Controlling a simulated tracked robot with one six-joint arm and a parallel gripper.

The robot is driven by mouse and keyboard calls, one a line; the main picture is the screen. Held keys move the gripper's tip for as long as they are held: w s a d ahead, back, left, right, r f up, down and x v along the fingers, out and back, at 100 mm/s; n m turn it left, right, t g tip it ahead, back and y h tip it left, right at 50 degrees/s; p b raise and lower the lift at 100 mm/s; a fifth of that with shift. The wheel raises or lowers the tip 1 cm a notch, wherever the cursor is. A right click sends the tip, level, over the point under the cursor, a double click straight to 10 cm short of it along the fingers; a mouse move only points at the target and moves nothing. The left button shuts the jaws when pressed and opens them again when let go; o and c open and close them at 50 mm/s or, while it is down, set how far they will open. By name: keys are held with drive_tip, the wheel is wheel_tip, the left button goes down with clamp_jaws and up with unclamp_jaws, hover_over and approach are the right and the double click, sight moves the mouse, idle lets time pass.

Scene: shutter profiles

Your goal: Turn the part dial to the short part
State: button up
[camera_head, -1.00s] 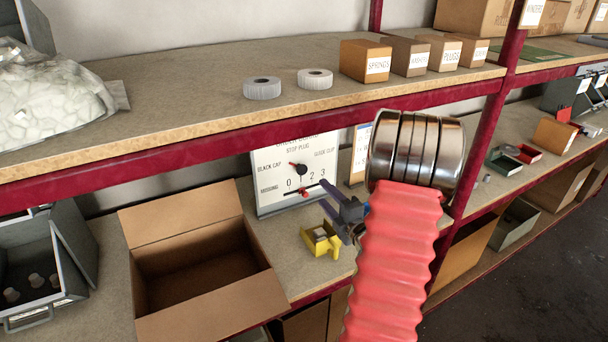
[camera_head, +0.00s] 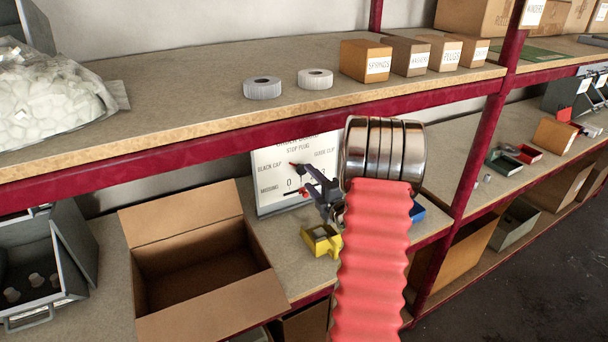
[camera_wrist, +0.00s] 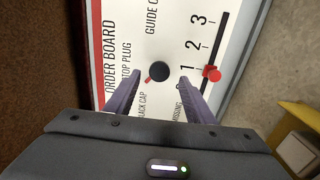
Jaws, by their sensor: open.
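The order board (camera_head: 270,190) is a white panel with labels around a dial and a number scale below. The part dial (camera_wrist: 159,71) is a round black knob with a red pointer toward the BLACK CAP label. It also shows in the head view (camera_head: 297,169), partly behind a finger. My gripper (camera_wrist: 160,76) is open, its two fingertips on either side of the dial in the picture. I cannot tell whether they touch it. In the head view my gripper (camera_head: 298,179) is in front of the board. A red slider knob (camera_wrist: 212,74) stands by the 1.
The upper shelf's red edge (camera_head: 220,141) runs just above the board. A yellow bin (camera_head: 321,240) stands below my gripper, and a blue bin (camera_head: 417,213) is to the right. An open cardboard box (camera_head: 205,318) sits at the left front.

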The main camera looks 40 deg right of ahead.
sight(303, 172)
drive_tip(key=shift+x, duration=2.25)
drive_tip(key=shift+c, duration=0.7)
drive_tip(key=shift+a, duration=0.1)
drive_tip(key=c, duration=0.9)
